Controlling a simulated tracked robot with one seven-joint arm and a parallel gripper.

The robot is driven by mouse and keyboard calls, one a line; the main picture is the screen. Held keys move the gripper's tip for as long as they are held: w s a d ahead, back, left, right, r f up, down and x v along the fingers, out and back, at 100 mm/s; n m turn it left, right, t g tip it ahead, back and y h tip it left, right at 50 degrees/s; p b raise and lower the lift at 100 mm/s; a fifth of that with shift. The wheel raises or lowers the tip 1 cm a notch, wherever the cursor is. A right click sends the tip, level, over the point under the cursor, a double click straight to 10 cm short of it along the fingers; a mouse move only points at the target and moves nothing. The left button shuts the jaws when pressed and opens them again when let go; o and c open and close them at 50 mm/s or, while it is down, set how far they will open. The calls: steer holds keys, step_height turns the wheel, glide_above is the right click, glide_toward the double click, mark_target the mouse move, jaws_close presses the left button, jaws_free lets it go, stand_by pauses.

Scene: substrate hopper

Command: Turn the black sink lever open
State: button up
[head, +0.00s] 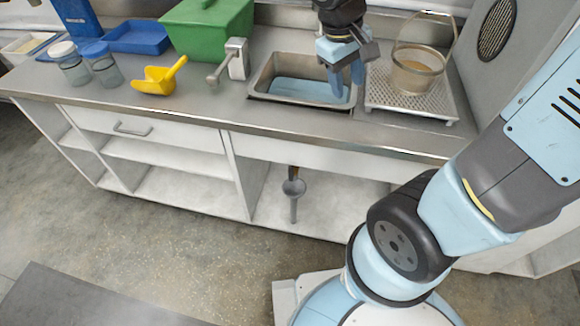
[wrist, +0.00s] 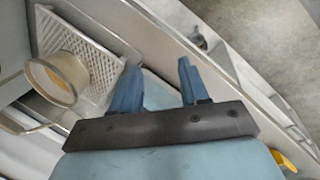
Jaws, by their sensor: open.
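My gripper (head: 347,86) is open and empty, with its blue fingers pointing down at the right end of the metal sink (head: 262,85) in the head view. I cannot tell its height above the rim. The open fingers also show in the wrist view (wrist: 160,88), with nothing between them. I cannot make out a black lever in either view; the area behind my gripper is hidden. A grey metal fitting with a handle (head: 237,60) stands left of the sink.
A perforated tray (head: 385,102) with a handled strainer (head: 408,76) is close right of my gripper; the strainer also shows in the wrist view (wrist: 74,72). A green bin (head: 205,30), yellow scoop (head: 150,84) and jars (head: 105,68) stand left. The counter's front strip is clear.

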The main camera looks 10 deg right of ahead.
steer(key=s+a+f+n+t+h, duration=0.1)
steer(key=a+f+n+t+h, duration=0.3)
steer(key=f, duration=0.6)
steer(key=a+f+n+t+h, duration=0.1)
steer(key=a+f+n+h, duration=0.1)
steer(key=a+f+n, duration=0.45)
steer(key=s+a+f+n+t+h, duration=0.1)
steer(key=a+f+n+t+h, duration=0.15)
steer(key=f+n, duration=0.65)
steer(key=n+t+y, duration=0.5)
steer(key=n+t, duration=0.3)
steer(key=t, duration=0.1)
glide_toward(290, 169)
steer(key=x, duration=1)
steer(key=shift+w+d+r, duration=0.1)
steer(key=shift+w+d, duration=0.1)
steer(key=shift+w, duration=0.15)
jaws_close()
